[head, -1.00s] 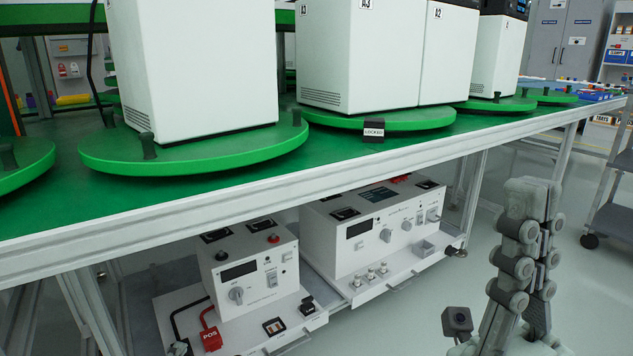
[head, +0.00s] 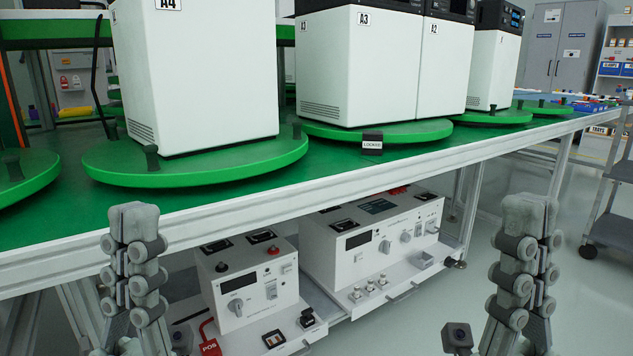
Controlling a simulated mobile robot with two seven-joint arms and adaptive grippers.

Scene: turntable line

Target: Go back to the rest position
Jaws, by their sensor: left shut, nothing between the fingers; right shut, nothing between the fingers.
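My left gripper (head: 134,222) is in the head view at the lower left, upright, with its grey fingers shut and empty. It stands in front of the table's front edge. My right gripper (head: 528,215) is at the lower right, also upright, shut and empty. It is over the open floor to the right of the lower shelf. Neither gripper visibly holds anything.
A long green-topped table (head: 335,190) crosses the view. It carries green turntables (head: 215,172) with white cabinets (head: 200,80) and a "LOCKED" block (head: 372,142). White control boxes (head: 250,283) sit on the shelf below. A grey cart (head: 612,215) stands at right.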

